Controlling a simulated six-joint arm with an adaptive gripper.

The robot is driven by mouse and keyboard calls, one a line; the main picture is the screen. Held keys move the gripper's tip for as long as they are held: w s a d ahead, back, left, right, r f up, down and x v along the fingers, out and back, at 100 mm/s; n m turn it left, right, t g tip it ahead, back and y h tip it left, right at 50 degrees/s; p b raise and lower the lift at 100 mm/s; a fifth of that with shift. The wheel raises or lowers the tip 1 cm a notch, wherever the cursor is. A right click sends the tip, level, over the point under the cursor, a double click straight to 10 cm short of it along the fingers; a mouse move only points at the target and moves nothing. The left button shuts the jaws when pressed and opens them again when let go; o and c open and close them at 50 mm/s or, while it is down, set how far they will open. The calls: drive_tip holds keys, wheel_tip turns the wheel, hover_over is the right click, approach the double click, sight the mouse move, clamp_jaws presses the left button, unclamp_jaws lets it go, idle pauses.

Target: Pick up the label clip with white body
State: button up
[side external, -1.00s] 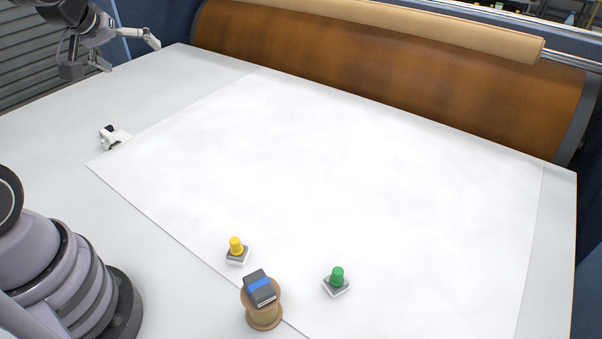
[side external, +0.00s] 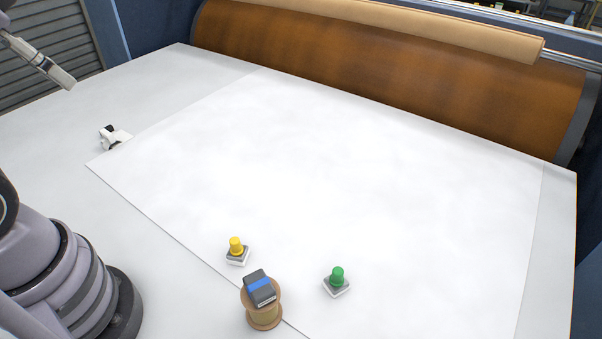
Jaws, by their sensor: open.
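The label clip with white body (side external: 117,138) lies at the left of the table, by the left edge of the large white sheet. It has a small black part on its far left end. Of my gripper (side external: 52,68), only one pale finger with a dark joint shows, at the upper left edge of the side view. The rest of it is out of frame. It is open, above and to the left of the clip, apart from it, with nothing seen in it.
A yellow-topped piece (side external: 236,250) and a green-topped piece (side external: 337,281) stand on the sheet (side external: 320,160) near the front. A dark block with a blue band (side external: 260,288) rests on a wooden spool (side external: 264,317). A brown roller (side external: 390,85) borders the back. The sheet's middle is clear.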

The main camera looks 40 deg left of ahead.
drive_tip(key=w+a+f+m+g+y, duration=0.2)
drive_tip(key=w+a+f+g+y, duration=0.25)
drive_tip(key=a, duration=0.45)
drive_tip(key=w+a+f+m+g+y, duration=0.25)
drive_tip(key=w+a+f+y, duration=0.2)
drive_tip(key=a, duration=0.45)
drive_tip(key=w+a+f+m+g+y, duration=0.1)
drive_tip(key=w+a+f+g+y, duration=0.35)
drive_tip(key=a, duration=0.45)
drive_tip(key=m+t+y, duration=0.5)
drive_tip(key=m+t, duration=0.1)
drive_tip(key=m, duration=0.5)
approach(102, 130)
drive_tip(key=a, duration=0.2)
drive_tip(key=shift+w+a+h, duration=0.15)
drive_tip(key=shift+a+h, duration=0.1)
drive_tip(key=shift+a, duration=0.15)
drive_tip(key=a, duration=0.5)
drive_tip(key=shift+a, duration=0.4)
clamp_jaws()
